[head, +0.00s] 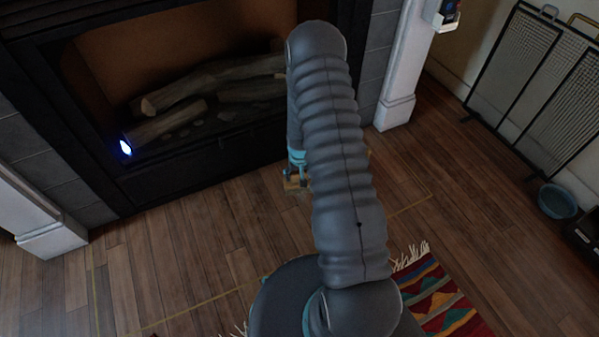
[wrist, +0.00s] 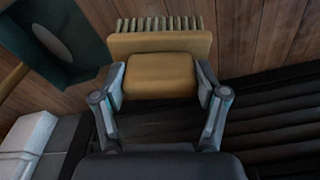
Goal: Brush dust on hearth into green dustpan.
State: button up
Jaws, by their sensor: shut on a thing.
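In the wrist view my gripper (wrist: 160,84) is shut on a tan wooden brush (wrist: 160,44), one finger on each side of its block. Its pale bristles point away from me, over the wooden floor. A dark green flat thing, which looks like the dustpan (wrist: 88,58), lies at the upper left, apart from the brush. A grey oval patch shows on it; I cannot tell whether that is dust. In the head view my arm hides most of my gripper (head: 296,172); a bit of the tan brush (head: 291,187) shows low before the fireplace. I can make out no dust on the floor.
The dark fireplace (head: 190,170) with logs (head: 178,122) and a blue glow stands close behind my gripper. A white pillar (head: 397,100), mesh fire screen (head: 535,75) and teal bowl (head: 557,200) are to the right. A patterned rug (head: 450,300) lies in front. Floor at left is clear.

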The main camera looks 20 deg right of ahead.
jog(key=shift+f+b, duration=1.85)
jog(key=shift+f, duration=1.95)
jog(key=shift+w+d+r, duration=0.1)
jog(key=shift+d, duration=0.25)
jog(key=shift+c, duration=0.5)
jog(key=shift+d+f, duration=0.2)
jog(key=shift+d, duration=1.4)
jog(key=shift+d+r+p, duration=0.2)
jog(key=shift+r+p, duration=0.1)
jog(key=shift+p, duration=0.35)
jog(key=shift+a+f, duration=0.3)
jog(key=shift+a, duration=0.65)
jog(key=shift+a+b, duration=0.3)
jog(key=shift+a, duration=0.8)
jog(key=shift+a+r+p, duration=0.1)
jog(key=shift+r+p, duration=1.7)
jog(key=shift+r, duration=2.3)
